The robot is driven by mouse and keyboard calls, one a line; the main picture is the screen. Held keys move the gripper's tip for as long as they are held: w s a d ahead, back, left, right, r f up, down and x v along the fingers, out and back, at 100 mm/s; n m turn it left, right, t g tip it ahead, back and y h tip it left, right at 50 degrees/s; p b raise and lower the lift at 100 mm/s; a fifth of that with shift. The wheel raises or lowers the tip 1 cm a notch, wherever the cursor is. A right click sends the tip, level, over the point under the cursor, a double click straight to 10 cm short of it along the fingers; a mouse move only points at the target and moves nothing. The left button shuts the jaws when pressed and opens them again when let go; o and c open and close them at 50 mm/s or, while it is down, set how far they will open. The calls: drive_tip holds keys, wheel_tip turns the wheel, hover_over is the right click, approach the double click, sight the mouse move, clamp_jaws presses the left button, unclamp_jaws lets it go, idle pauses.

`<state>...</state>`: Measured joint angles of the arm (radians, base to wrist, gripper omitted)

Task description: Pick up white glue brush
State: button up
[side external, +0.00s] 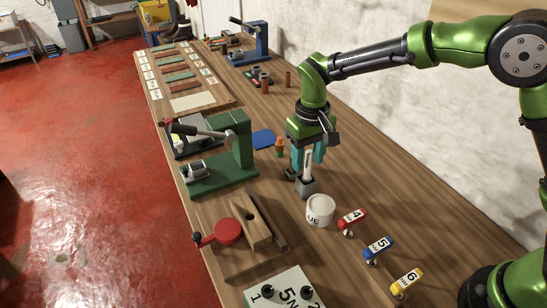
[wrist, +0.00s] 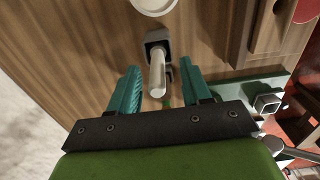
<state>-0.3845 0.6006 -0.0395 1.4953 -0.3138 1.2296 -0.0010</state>
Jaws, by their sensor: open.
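The white glue brush (side external: 308,164) stands upright with its lower end in a small grey block holder (side external: 307,188). In the wrist view, the brush (wrist: 157,76) is a pale rod rising from the dark holder (wrist: 158,37). My gripper (side external: 306,156) is above the bench, pointing down over the brush. In the wrist view, the teal fingers of my gripper (wrist: 160,72) are open on either side of the brush, with gaps visible on both sides. The brush's lower end is hidden in the holder.
A white glue pot (side external: 320,211) stands just in front of the holder. A green press (side external: 228,160) and a wooden block (side external: 256,220) lie to the left. Numbered red, blue (side external: 378,249) and yellow clamps lie to the right. A small orange-and-green item (side external: 279,148) stands close behind the gripper.

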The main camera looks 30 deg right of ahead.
sight(307, 178)
drive_tip(key=shift+d+f, duration=0.15)
drive_tip(key=shift+f, duration=1.75)
clamp_jaws()
